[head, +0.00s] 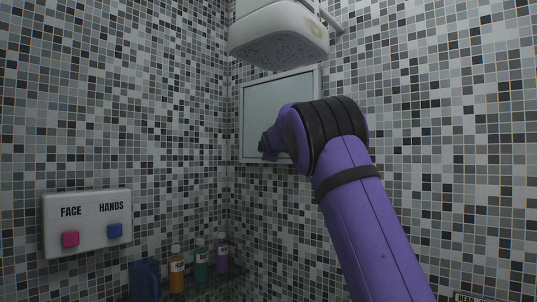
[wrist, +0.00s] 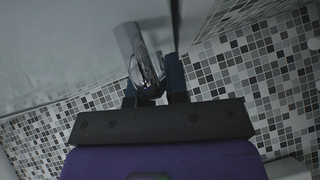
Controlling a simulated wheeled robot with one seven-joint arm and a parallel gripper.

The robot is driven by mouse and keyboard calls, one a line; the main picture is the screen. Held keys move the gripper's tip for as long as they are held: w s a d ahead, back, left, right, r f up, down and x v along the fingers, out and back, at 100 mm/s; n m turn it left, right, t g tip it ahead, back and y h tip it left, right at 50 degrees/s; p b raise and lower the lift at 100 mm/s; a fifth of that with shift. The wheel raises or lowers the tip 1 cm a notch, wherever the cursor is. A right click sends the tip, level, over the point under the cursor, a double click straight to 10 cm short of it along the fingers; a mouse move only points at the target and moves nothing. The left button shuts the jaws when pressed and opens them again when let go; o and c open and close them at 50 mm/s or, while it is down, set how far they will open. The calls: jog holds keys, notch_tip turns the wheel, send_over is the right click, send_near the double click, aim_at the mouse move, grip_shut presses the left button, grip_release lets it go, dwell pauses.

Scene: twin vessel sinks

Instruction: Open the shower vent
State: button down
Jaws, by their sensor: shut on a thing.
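The shower vent (head: 272,104) is a pale frosted panel in a light frame, on the tiled wall beneath the shower head. In the wrist view its frosted panel (wrist: 60,45) fills the upper left. A chrome handle (wrist: 130,48) stands off the panel near its edge. My gripper (wrist: 153,80) has its two dark fingers on either side of the handle's end and is shut on it. My arm hides the vent's lower right. I cannot tell whether the panel stands ajar.
A large white shower head (head: 279,40) hangs just above the vent. A white box with FACE and HANDS buttons (head: 88,222) is on the left wall. Several bottles, including an orange one (head: 177,272), stand on a corner shelf below. The air left of my gripper is clear.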

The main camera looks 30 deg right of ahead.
jog(key=s+a+r+m+g+y, duration=0.1)
jog(key=s+a+r, duration=0.1)
jog(key=a, duration=0.4)
jog(key=s+a+r+m+g+y, duration=0.1)
jog(key=s+a+r, duration=0.1)
jog(key=a, duration=0.4)
jog(key=shift+s+r, duration=0.25)
jog(key=shift+r, duration=0.65)
jog(key=c, duration=1.4)
grip_release()
jog(key=shift+f, duration=0.1)
jog(key=shift+w, duration=0.1)
jog(key=v, duration=1)
jog(key=shift+s+r, duration=0.25)
jog(key=shift+s, duration=0.05)
